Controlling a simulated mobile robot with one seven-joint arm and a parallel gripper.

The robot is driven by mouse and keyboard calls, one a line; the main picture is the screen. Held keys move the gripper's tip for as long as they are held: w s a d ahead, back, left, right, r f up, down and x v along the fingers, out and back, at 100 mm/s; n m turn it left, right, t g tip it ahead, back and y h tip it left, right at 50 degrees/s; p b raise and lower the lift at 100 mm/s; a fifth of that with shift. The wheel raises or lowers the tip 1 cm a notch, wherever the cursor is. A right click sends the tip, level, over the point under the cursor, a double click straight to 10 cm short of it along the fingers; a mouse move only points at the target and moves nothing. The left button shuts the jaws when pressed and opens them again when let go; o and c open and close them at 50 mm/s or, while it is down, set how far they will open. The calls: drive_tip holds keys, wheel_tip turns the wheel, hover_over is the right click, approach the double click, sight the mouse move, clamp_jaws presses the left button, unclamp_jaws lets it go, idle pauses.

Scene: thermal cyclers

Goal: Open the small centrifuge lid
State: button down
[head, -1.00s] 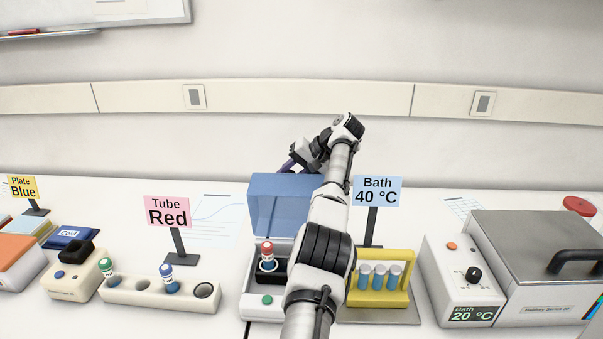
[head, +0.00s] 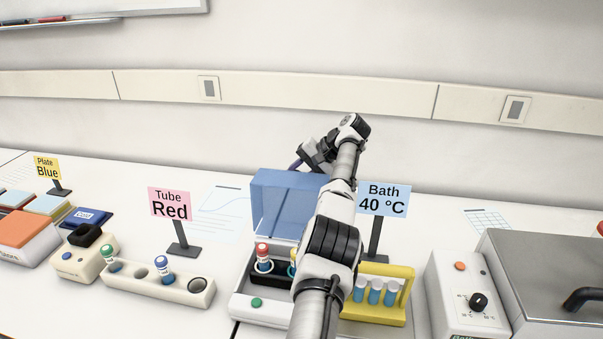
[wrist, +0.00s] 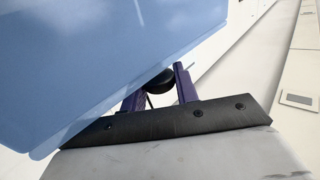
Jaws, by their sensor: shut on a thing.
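The small centrifuge (head: 257,302) is white with a green button and stands on the bench in the middle of the head view. Its blue translucent lid (head: 282,195) stands raised at the back, and it fills the left of the wrist view (wrist: 90,60). A red-capped tube (head: 263,256) sits in the black rotor area, and part of another tube shows beside my arm. My gripper (head: 305,160) is behind the lid's upper edge. In the wrist view its purple fingers (wrist: 160,85) are shut on a round black knob (wrist: 157,80) beside the lid. My arm hides the centrifuge's right side.
A yellow rack with blue tubes (head: 400,297) and the Bath 40 °C sign (head: 384,198) stand close right of my arm. A white tube rack (head: 150,287) and the Tube Red sign (head: 171,204) are to the left. A water bath (head: 535,270) is far right.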

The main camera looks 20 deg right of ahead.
idle(0.4)
drive_tip(key=c, duration=1.1)
unclamp_jaws()
